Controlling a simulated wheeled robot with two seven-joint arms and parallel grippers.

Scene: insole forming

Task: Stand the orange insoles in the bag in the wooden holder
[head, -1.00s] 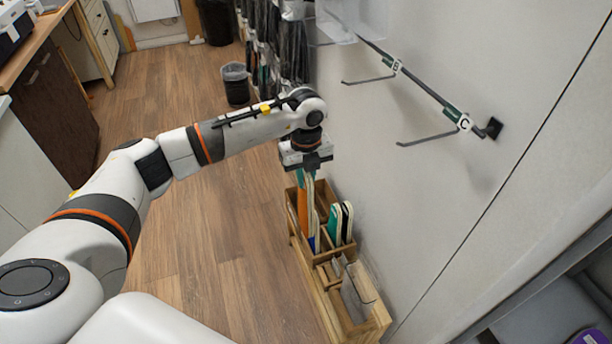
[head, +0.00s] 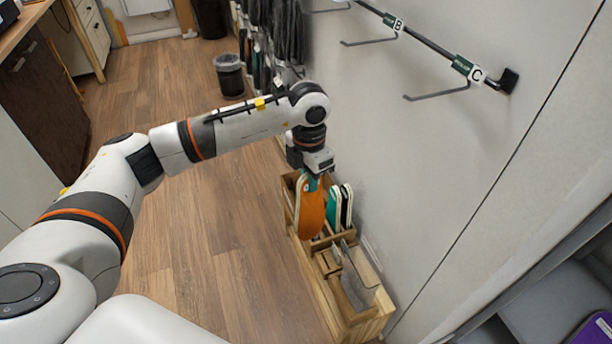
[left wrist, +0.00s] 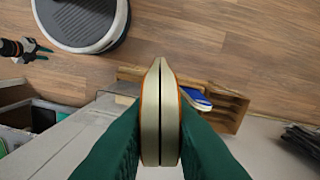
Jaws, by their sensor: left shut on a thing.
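My left gripper (head: 318,178) is shut on a pair of orange insoles (head: 311,208). It holds them upright at the far end of the wooden holder (head: 331,300), with a broad orange face toward the head camera. I cannot tell whether their lower ends touch the holder. In the left wrist view, the green fingers (left wrist: 160,140) press both sides of the pair, seen edge-on as two pale layers (left wrist: 150,110). The wooden holder (left wrist: 228,105) lies beyond. My right gripper (left wrist: 36,51) shows small at the left of that view; its opening is unclear. I make out no bag.
Green and dark insoles (head: 340,205) stand in the holder beside the orange pair. A blue insole (left wrist: 196,98) shows there in the wrist view. Grey flat pieces (head: 350,285) stand in the near section. The wall with hooks (head: 437,94) is close on the right; the floor left is clear.

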